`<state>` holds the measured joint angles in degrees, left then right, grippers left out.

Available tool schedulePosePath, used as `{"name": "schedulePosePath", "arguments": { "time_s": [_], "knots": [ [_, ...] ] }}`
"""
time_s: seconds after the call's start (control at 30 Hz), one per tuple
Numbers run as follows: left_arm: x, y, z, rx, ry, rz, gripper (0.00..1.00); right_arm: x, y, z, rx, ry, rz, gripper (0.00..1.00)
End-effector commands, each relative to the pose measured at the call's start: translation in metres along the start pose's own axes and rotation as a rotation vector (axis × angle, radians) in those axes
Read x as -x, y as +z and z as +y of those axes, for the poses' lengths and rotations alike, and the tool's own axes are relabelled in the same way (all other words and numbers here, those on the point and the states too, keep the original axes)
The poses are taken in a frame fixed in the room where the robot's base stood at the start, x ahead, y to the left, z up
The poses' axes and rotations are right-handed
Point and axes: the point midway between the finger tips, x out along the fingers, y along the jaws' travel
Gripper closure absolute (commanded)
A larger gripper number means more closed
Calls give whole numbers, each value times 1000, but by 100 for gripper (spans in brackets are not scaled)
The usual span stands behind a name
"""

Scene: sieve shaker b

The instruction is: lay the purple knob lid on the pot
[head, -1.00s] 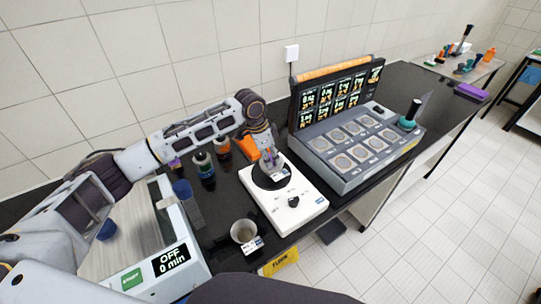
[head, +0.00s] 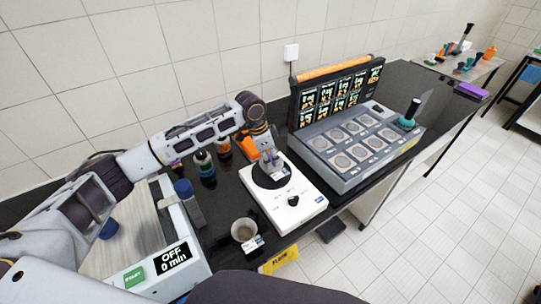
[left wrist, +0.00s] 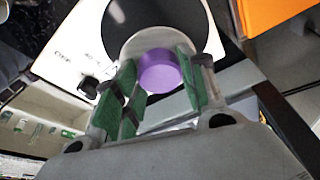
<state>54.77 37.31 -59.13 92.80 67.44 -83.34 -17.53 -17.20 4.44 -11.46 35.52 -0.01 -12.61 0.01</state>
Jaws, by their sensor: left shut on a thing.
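My left gripper (head: 271,163) points down over the round black plate of the white hotplate-like device (head: 296,203). In the left wrist view its green-padded fingers (left wrist: 160,84) are shut on the purple knob (left wrist: 160,70). A pale grey disc, seemingly the lid (left wrist: 150,42), shows around the knob, above the black plate. I cannot tell whether it touches what is below. A grey open-topped cup (head: 244,231), possibly the pot, stands at the front left of the white device, with a label beside it. My right gripper is not in view.
A grey console with round pads (head: 355,146) and screens stands right of the device. Several dark bottles (head: 204,168) and an orange object (head: 247,148) are behind it. A yellow tag (head: 281,261) hangs at the front edge.

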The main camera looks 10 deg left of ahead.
Motion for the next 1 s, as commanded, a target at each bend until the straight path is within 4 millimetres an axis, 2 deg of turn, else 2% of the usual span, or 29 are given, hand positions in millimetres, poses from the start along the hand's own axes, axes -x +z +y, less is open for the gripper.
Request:
{"name": "schedulePosePath", "arguments": {
  "time_s": [1.0],
  "knots": [
    [-3, 1, 0, 0, 0, 0, 79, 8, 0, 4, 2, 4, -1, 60]
  ]
}}
